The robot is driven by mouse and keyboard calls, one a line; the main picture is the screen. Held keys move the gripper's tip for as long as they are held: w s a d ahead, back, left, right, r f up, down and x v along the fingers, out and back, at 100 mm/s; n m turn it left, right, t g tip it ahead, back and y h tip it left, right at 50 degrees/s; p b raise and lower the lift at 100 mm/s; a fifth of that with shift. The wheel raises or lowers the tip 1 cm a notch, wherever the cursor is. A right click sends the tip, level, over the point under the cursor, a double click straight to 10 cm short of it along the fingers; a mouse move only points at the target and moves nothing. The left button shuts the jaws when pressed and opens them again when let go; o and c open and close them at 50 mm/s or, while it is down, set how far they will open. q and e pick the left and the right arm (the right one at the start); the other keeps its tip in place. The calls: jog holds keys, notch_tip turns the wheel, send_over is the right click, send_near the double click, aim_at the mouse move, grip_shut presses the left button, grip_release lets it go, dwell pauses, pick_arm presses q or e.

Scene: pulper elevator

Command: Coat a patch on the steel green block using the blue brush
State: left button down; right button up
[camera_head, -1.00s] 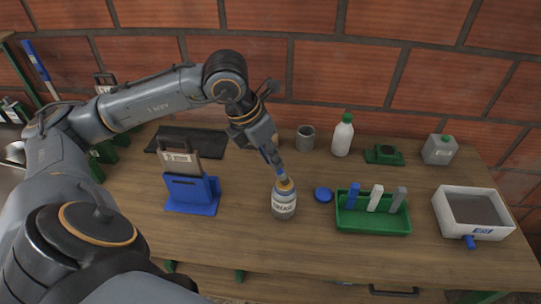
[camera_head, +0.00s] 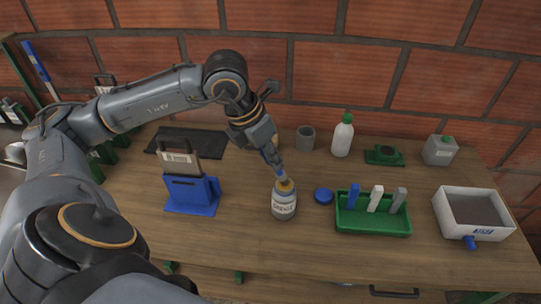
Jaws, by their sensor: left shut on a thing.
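My left gripper (camera_head: 266,143) is shut on the blue brush (camera_head: 275,163) and holds it tilted, pointing down. The brush's lower end is at the open mouth of a white and grey labelled jar (camera_head: 284,206); its tip is hidden there. The jar's blue lid (camera_head: 323,195) lies on the table just right of it. The green block (camera_head: 384,155), with a dark round opening, sits at the back right, apart from the brush. My right gripper is not in view.
A green tray (camera_head: 372,227) holds blue, white and grey upright pieces. A blue holder (camera_head: 193,196) stands left of the jar. A grey cup (camera_head: 305,139), white bottle (camera_head: 342,136), grey can (camera_head: 439,150) and white box (camera_head: 440,209) stand on the wooden table (camera_head: 330,262).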

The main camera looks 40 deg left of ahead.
pick_arm(q)
jog(key=shift+r+p, duration=0.65)
jog(key=shift+r, duration=0.25)
jog(key=shift+r+p, duration=1.65)
jog(key=shift+r, duration=0.9)
jog(key=shift+d+f+m, duration=0.35)
jog(key=shift+m, duration=0.15)
jog(key=s+d+f+m+g+y, duration=0.1)
jog(key=d+f+m+g, duration=0.1)
jog(key=m, duration=0.8)
jog(key=s+d+f+m+g+y+b, duration=0.1)
jog(key=s+d+f+m+g, duration=0.1)
jog(key=m, duration=0.9)
jog(key=s+d+f+m+g+b, duration=0.1)
jog(key=d+f+m+g, duration=0.2)
jog(key=d+f+m, duration=0.3)
jog(key=m, duration=0.5)
jog(key=shift+s+d+y, duration=0.15)
jog(key=shift+s+y, duration=0.15)
jog(key=shift+y, duration=0.1)
